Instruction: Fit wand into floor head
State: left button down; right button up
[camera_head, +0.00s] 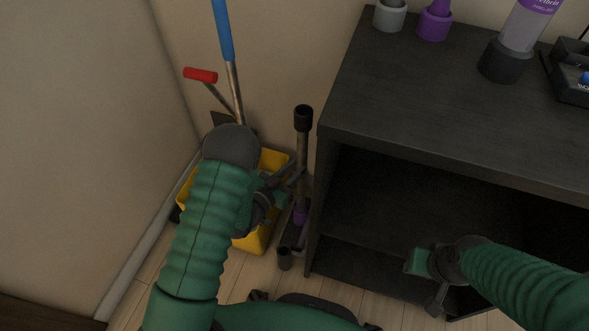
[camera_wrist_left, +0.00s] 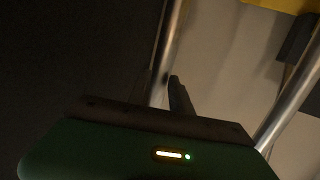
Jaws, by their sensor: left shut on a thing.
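The wand (camera_head: 302,150) is a slim metal tube with a black top end, standing nearly upright beside the dark shelf unit. My left gripper (camera_head: 288,181) is shut on the wand partway down. In the left wrist view, the metal tube (camera_wrist_left: 168,45) shows at the left gripper's fingers (camera_wrist_left: 165,92). A purple collar (camera_head: 299,215) shows at the wand's lower end, at the dark floor head (camera_head: 285,257) on the floor. I cannot tell whether the wand is seated in it. My right gripper (camera_head: 428,280) is in front of the shelf opening, apart from the wand; its jaw state is unclear.
A yellow bucket (camera_head: 262,232) stands close left of the wand, partly hidden by my left arm. A blue-handled pole (camera_head: 224,35) and a red-handled tool (camera_head: 200,75) rise from there. The dark shelf unit (camera_head: 430,125) stands close on the right, with bottles on top.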

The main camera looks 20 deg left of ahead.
pick_arm(q)
jog(key=shift+f, duration=0.25)
jog(key=c, duration=1.7)
grip_release()
jog(key=p+v, duration=0.5)
jog(key=v, duration=1.2)
jog(key=shift+p, duration=0.35)
jog(key=shift+f, duration=0.1)
